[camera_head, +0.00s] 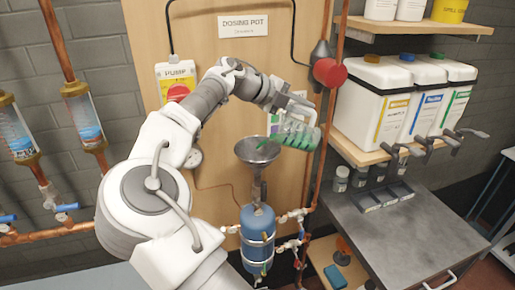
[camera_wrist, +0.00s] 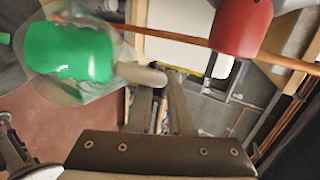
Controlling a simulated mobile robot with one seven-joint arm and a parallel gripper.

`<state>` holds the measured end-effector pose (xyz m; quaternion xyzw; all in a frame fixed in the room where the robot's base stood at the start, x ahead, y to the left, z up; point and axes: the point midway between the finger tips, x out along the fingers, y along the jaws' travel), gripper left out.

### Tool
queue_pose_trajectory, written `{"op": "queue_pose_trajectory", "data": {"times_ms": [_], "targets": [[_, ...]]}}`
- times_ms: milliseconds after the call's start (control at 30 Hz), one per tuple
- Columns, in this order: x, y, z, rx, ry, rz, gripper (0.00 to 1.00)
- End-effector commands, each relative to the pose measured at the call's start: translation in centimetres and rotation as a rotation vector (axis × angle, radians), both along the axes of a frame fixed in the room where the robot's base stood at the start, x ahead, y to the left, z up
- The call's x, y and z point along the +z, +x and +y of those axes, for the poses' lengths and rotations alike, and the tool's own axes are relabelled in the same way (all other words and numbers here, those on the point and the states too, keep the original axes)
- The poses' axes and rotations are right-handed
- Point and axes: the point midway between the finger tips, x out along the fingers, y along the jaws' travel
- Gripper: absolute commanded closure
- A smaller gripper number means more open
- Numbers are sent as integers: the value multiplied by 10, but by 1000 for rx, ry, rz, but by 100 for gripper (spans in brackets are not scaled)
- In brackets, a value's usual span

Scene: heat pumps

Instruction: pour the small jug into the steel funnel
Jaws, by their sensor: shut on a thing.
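The small jug (camera_head: 297,133) is clear with green liquid inside. In the head view it is tilted, with its mouth toward the left, above and right of the steel funnel (camera_head: 257,151). A little green shows between the jug's mouth and the funnel. My gripper (camera_head: 293,104) is shut on the jug's handle. In the wrist view the jug (camera_wrist: 72,52) is at the upper left, its pale handle (camera_wrist: 141,75) at the fingers of my gripper (camera_wrist: 160,88). A grey round shape at the left edge may be the funnel; a green patch shows there.
The funnel stands over a blue dosing vessel (camera_head: 257,225) with valves. A red round knob (camera_head: 328,72) on a copper pipe is close right of my gripper. White canisters (camera_head: 372,98) with taps stand on a shelf at the right, above a grey worktop (camera_head: 400,235).

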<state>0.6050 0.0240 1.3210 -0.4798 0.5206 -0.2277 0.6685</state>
Motion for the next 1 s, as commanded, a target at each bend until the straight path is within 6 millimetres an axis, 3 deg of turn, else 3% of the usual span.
{"op": "queue_pose_trajectory", "data": {"times_ms": [1000], "targets": [[6,0,7,0,-60,1,100]]}}
